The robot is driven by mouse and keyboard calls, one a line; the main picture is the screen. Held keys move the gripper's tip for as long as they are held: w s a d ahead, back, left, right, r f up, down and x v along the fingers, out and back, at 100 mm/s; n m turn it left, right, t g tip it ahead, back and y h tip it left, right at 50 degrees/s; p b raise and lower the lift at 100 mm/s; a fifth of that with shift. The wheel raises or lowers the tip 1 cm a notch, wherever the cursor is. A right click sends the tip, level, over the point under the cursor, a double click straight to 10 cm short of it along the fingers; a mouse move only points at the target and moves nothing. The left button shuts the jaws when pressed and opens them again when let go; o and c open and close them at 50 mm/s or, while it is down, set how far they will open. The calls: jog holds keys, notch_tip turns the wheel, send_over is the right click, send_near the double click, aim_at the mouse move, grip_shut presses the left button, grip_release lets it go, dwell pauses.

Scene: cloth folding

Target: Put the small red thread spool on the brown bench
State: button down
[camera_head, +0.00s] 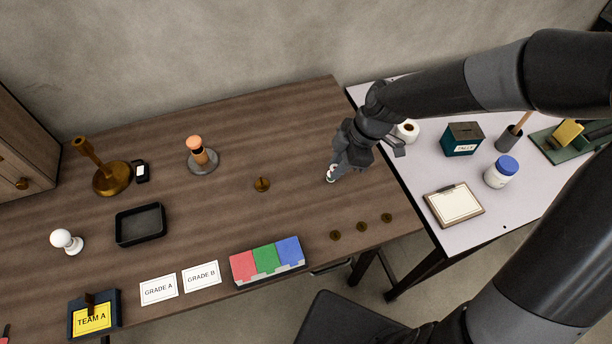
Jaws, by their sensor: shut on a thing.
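The brown bench (225,215) is the long wooden table across the left and middle of the head view. My gripper (333,172) is over its right part, near the right edge, pointing down and left. It is shut on a small pale-rimmed thing (331,174), which looks like the thread spool. The fingers cover most of it, and its red colour is hard to make out. I cannot tell whether it touches the bench top. No other red spool shows clearly.
A brass knob-like piece (262,184) stands left of my gripper, and several brass discs (362,227) lie below it. A red-green-blue box (267,261) is at the front edge. A white table (480,225) with a jar (501,172) and clipboard (454,204) adjoins at right. Bench around my gripper is mostly clear.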

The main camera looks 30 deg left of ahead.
send_over(303, 186)
jog(key=d, duration=0.1)
jog(key=f, duration=0.4)
jog(key=shift+w+d, duration=0.2)
jog(key=shift+w, duration=0.15)
jog(key=shift+f, duration=2.05)
jog(key=shift+f, duration=0.15)
jog(key=c, duration=1.3)
grip_release()
jog(key=v, duration=1.2)
jog(key=shift+r, duration=0.2)
